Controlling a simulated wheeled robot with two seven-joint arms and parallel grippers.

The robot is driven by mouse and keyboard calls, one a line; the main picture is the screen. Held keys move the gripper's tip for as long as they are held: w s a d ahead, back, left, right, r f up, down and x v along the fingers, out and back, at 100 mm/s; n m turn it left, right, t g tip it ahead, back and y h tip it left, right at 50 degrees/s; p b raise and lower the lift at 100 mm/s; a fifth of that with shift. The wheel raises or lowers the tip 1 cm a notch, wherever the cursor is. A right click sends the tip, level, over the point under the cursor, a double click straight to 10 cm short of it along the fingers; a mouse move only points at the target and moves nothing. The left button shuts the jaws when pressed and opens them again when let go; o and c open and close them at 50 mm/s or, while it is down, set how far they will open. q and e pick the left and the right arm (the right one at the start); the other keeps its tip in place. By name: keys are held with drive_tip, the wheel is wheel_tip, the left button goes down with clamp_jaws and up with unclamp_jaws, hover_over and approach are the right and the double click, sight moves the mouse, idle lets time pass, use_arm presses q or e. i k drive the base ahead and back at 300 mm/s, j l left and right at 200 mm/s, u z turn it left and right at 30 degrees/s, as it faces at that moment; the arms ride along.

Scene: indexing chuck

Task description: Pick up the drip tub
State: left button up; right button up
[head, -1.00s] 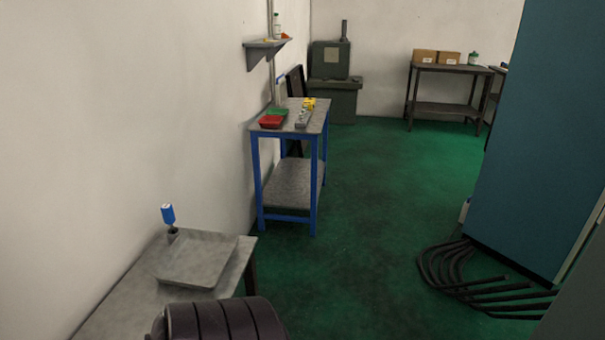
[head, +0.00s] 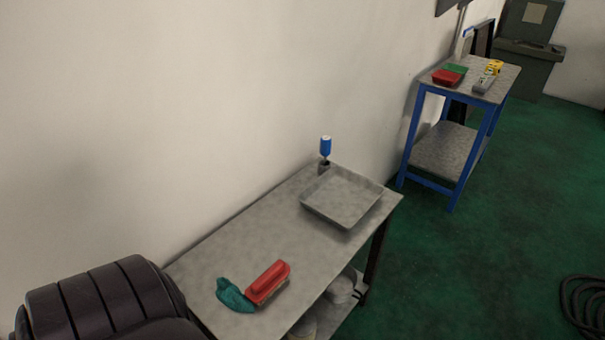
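A shallow, square grey tray (head: 343,196) with raised sides lies on the far end of the near grey table. On the shelf under that table, a pale round tub (head: 341,288) shows partly below the table's front edge. A second pale round container (head: 303,328) beside it is mostly hidden by the tabletop. I cannot tell for certain which of these is the drip tub. Neither of my grippers is in view.
On the near table (head: 240,253) lie a red-backed brush (head: 268,281) and a teal cloth (head: 234,295). A blue-topped bottle (head: 325,147) stands behind the tray by the wall. A blue-framed table (head: 413,138) is farther off. Green floor (head: 470,260) lies open on the right.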

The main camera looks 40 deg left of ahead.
sight(343, 287)
drive_tip(key=u, duration=1.7)
drive_tip(key=i+l+u, duration=0.1)
drive_tip(key=l+u, duration=0.5)
drive_tip(key=u, duration=0.25)
drive_tip(key=l+u, duration=0.6)
drive_tip(key=u, duration=0.25)
drive_tip(key=k+l+u, duration=0.15)
drive_tip(key=u, duration=0.25)
drive_tip(key=l, duration=0.1)
